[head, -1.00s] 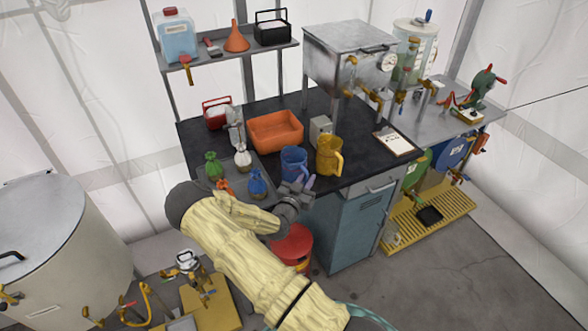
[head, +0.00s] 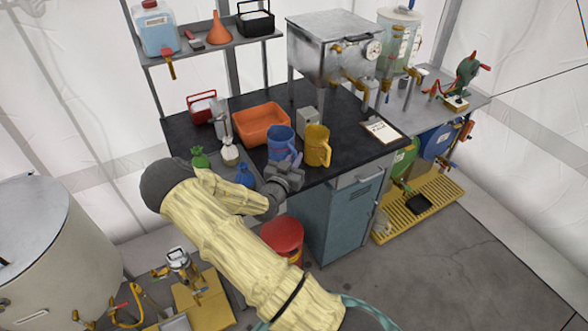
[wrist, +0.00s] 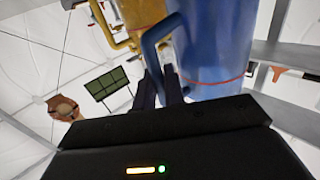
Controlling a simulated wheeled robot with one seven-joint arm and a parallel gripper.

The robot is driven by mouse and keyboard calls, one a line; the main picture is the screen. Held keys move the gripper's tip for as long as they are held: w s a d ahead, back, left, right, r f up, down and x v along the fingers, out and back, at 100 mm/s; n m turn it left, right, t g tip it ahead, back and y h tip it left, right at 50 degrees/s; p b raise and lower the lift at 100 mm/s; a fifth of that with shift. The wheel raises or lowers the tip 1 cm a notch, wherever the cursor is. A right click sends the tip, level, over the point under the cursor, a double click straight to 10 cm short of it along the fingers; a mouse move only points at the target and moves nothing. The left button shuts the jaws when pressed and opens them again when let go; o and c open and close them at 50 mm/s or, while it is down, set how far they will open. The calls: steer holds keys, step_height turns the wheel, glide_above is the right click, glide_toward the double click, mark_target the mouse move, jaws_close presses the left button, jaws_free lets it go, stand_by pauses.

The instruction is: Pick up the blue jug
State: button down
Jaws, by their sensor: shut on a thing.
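The blue jug (head: 280,141) is at the front of the black worktop, just left of a yellow jug (head: 318,143). My gripper (head: 290,164) is at the jug's near side, shut on its handle. In the wrist view, the dark fingers (wrist: 160,88) close on the blue handle (wrist: 150,45), with the large blue jug body (wrist: 215,50) right beside them. The jug looks upright. My gripper partly hides its lower part in the head view, so I cannot clearly see any gap beneath it.
The yellow jug stands close on the right. An orange bin (head: 262,124) is behind, and blue (head: 244,175) and green (head: 200,158) bags are on the left. A clipboard (head: 381,131) lies at the right. A metal tank (head: 330,50) stands behind. Floor at front right is clear.

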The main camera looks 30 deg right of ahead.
mark_target(294, 149)
steer(key=shift+r+b, duration=0.35)
steer(key=shift+r, duration=1.95)
